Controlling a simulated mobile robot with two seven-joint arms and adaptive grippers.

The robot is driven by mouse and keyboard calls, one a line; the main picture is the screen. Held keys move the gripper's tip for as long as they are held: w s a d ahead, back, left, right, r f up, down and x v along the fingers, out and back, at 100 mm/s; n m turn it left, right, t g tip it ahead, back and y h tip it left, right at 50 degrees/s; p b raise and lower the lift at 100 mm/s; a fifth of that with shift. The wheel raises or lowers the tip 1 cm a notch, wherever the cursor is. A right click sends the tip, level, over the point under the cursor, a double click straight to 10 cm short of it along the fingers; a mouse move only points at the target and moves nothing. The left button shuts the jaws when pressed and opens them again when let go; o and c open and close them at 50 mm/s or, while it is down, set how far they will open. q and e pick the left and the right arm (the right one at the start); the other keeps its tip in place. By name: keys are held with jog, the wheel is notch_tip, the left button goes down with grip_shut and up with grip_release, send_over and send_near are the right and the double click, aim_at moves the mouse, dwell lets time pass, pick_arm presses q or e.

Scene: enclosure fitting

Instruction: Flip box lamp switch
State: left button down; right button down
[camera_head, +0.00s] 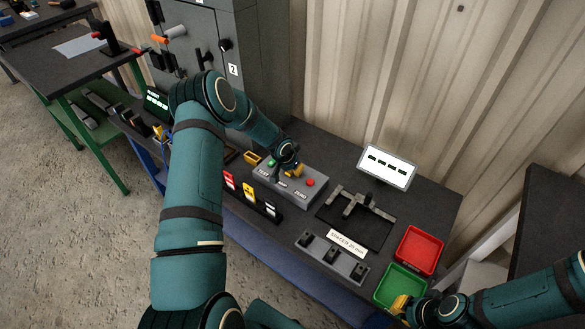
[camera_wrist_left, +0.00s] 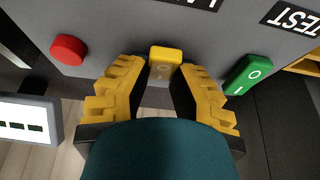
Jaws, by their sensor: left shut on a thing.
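The grey switch box (camera_head: 313,195) lies on the bench, with labels TEST, LAMP and ZERO along its front. The yellow rocker is in line with the partly visible lamp label. My left gripper (camera_wrist_left: 160,75) is shut on the yellow rocker, one yellow finger each side. In the head view the left gripper (camera_head: 295,169) hides the rocker. My right gripper (camera_head: 401,304) is beside the green tray, its opening unclear.
A red tray (camera_head: 419,251) and a green tray (camera_head: 399,287) stand at the bench's right end. A white display (camera_head: 388,167) stands behind a black mat with a grey bracket (camera_head: 352,203). A grey slotted block (camera_head: 331,257) and a coloured card rack (camera_head: 250,195) line the front.

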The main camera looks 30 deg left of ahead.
pick_arm(q)
jog(key=shift+s+f+t+b, duration=0.15)
jog(key=shift+t+b, duration=0.45)
jog(key=shift+b, duration=0.15)
jog(key=shift+s+t, duration=0.2)
jog(key=shift+t, duration=1.4)
jog(key=shift+r, duration=0.2)
jog(key=c, duration=0.8)
grip_release()
notch_tip(320, 180, up, 10)
